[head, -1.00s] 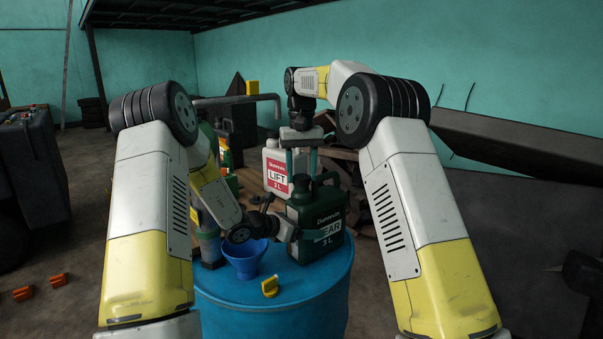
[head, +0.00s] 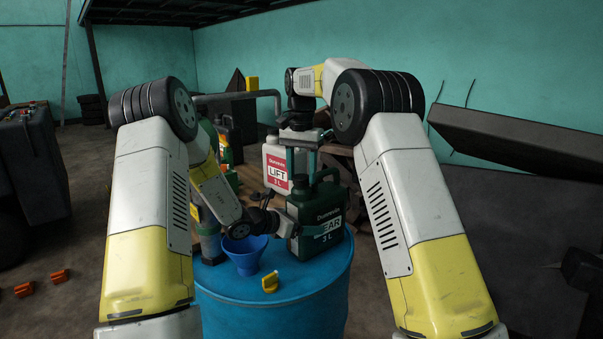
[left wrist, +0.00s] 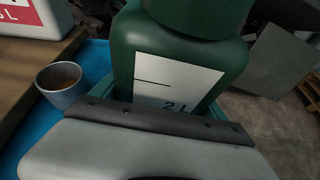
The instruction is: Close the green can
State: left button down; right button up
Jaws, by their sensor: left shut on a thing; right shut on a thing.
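The green can (head: 318,215), labelled GEAR 3 L, stands upright on the blue drum (head: 300,290). My left gripper (head: 290,228) reaches it from the left and is shut on its lower body. The left wrist view shows the can's body (left wrist: 180,60) close up, with a white scale label and a wide, dark green round part above. My right gripper (head: 301,183) points down over the can's top, its teal fingers at the dark green cap. It is shut on that cap; the cap is partly hidden, and I cannot tell how it sits on the mouth.
A blue funnel (head: 244,254) and a yellow cap (head: 270,283) are on the drum in front of the can. A white LIFT can (head: 275,165) stands behind. A grey cup (left wrist: 60,82) of brown liquid shows in the left wrist view. Dark panels (head: 520,150) lean at right.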

jog(key=m, duration=2)
jog(key=shift+m, duration=0.4)
jog(key=m, duration=0.6)
jog(key=shift+m, duration=0.3)
jog(key=o, duration=1.3)
jog(key=shift+d, duration=0.1)
jog(key=shift+w+d, duration=0.1)
